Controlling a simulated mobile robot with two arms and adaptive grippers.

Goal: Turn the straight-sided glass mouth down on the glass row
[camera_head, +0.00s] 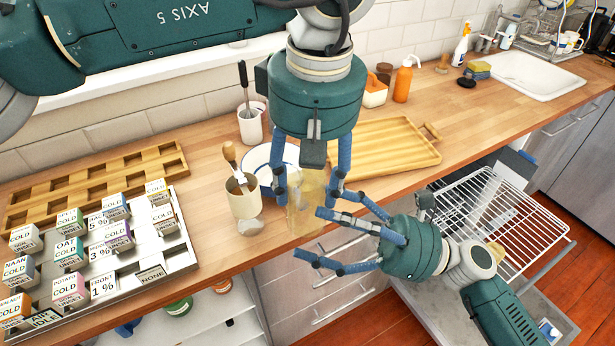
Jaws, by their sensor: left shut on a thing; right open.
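The straight-sided glass (306,218) is pale yellow and see-through. My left gripper (308,194) reaches down from above and is shut on it, with fingers on both sides. The glass looks roughly upright in front of the counter edge; which end is its mouth I cannot tell. My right gripper (311,235) comes from the lower right, its fingers spread open to the left, close to the glass. Whether they touch it is unclear. A pulled-out white wire rack (515,255) is at the right; I cannot tell which part is the glass row.
A wooden tray (385,143) lies behind. A metal tray (170,252) with labelled cubes fills the left. A sink (530,75) is far right.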

